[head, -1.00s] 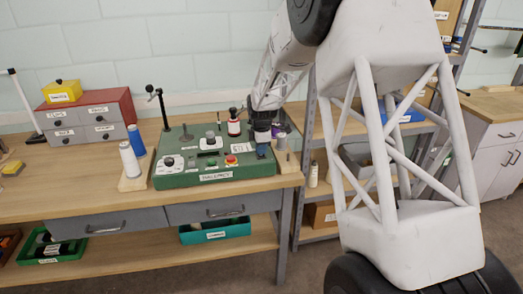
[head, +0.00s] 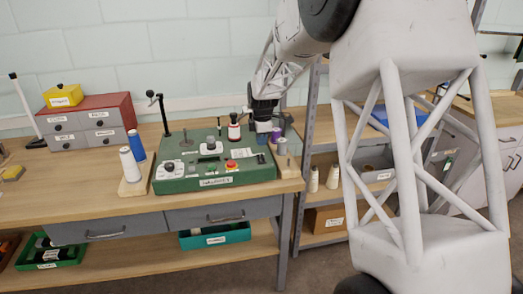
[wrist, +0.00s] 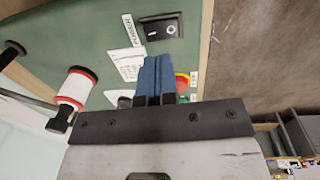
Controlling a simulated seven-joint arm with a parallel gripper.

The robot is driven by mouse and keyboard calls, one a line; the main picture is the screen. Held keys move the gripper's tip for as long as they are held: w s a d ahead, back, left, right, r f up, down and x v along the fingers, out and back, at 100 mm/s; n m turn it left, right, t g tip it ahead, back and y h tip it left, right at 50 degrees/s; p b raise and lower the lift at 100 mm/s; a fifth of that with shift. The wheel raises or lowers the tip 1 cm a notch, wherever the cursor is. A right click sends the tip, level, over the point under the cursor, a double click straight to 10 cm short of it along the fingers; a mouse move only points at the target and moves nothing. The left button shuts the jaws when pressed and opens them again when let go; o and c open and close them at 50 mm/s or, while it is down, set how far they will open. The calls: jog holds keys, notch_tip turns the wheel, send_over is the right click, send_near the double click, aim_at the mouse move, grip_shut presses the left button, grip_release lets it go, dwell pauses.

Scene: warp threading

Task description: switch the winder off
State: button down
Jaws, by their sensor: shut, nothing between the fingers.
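The winder is a green box (head: 235,178) on the wooden bench, with knobs, a red button and a thread spool on top. Its black rocker switch (wrist: 160,28), marked with a line and a circle beside a POWER label, shows in the wrist view. I cannot tell which side is pressed in. The switch also shows small at the winder's right in the head view (head: 261,158). My gripper (head: 263,138) is above the winder's right rear part, apart from the switch. Its blue fingers (wrist: 157,76) are shut together and empty, pointing toward the switch in the wrist view.
A red button on yellow (head: 231,165) sits left of the switch. The red-and-white spool (head: 234,127) stands close left of my gripper. White (head: 130,165) and blue (head: 136,142) thread cones stand at the winder's left. A shelf (head: 325,150) is at right.

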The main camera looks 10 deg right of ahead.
notch_tip(320, 180, up, 8)
jog(key=shift+s+f, duration=0.2)
jog(key=shift+s, duration=0.05)
jog(key=shift+s, duration=0.1)
dwell(0.4)
jog(key=s+r+m, duration=0.3)
jog(key=s, duration=0.6)
jog(key=s+r+m+t, duration=0.1)
jog(key=s+r+m, duration=0.15)
jog(key=s, duration=0.65)
jog(key=s+r+m, duration=0.2)
jog(key=s+m, duration=0.2)
jog(key=s, duration=0.5)
jog(key=s+f+m, duration=0.2)
jog(key=s+m, duration=0.2)
jog(key=s, duration=0.8)
jog(key=s+f+m, duration=0.2)
jog(key=s+m, duration=0.2)
jog(key=s, duration=0.7)
jog(key=shift+s+a+f+m+t, duration=0.3)
jog(key=shift+s+m+t, duration=0.05)
jog(key=shift+s+t, duration=0.05)
jog(key=c, duration=1.8)
grip_release()
jog(key=shift+c, duration=0.2)
